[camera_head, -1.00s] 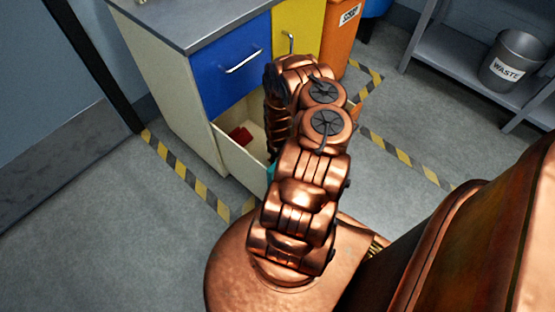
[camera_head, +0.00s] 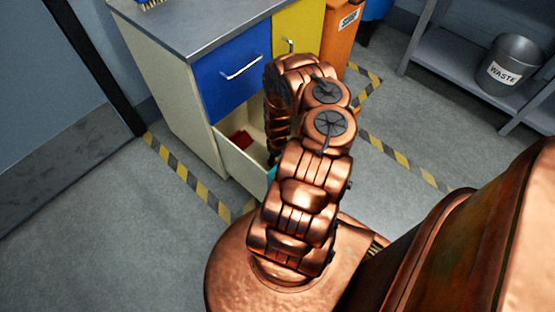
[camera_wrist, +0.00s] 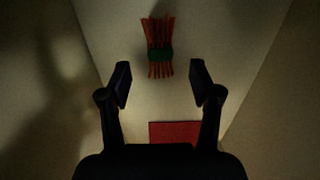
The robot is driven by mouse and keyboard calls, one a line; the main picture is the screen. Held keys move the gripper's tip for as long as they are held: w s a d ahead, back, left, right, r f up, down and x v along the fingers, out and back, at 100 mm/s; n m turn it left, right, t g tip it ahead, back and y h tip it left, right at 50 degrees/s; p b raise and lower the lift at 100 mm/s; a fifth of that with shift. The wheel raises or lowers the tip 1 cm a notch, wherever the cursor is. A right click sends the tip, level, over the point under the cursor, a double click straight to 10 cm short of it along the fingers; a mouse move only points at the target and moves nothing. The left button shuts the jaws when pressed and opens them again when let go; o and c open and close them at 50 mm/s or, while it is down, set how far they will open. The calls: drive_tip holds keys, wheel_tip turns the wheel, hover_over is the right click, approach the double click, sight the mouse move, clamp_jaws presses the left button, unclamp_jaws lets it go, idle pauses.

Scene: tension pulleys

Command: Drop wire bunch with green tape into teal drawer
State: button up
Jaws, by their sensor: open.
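The wire bunch with green tape (camera_wrist: 159,47) shows in the wrist view as reddish-orange wires wrapped with a dark green band. It lies on a pale surface that looks like the drawer's floor, beyond my fingertips. My gripper (camera_wrist: 160,82) is open and empty, with the bunch apart from both fingers. The teal drawer (camera_head: 271,174) is pulled out under the blue drawer in the head view; only a sliver of its teal front shows beside my arm. Its pale side wall and inside are partly visible. My arm hides the gripper and the bunch in the head view.
A red block (camera_head: 241,138) lies inside the open drawer; a red patch (camera_wrist: 175,132) also shows below the fingers. The blue drawer (camera_head: 232,72) above is shut. An orange bin (camera_head: 338,38) and a waste bucket (camera_head: 512,64) on a shelf stand right. Floor at left is clear.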

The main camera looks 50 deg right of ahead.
wheel_tip(320, 180, up, 10)
drive_tip(key=p, duration=0.7)
drive_tip(key=shift+r, duration=0.1)
idle(0.3)
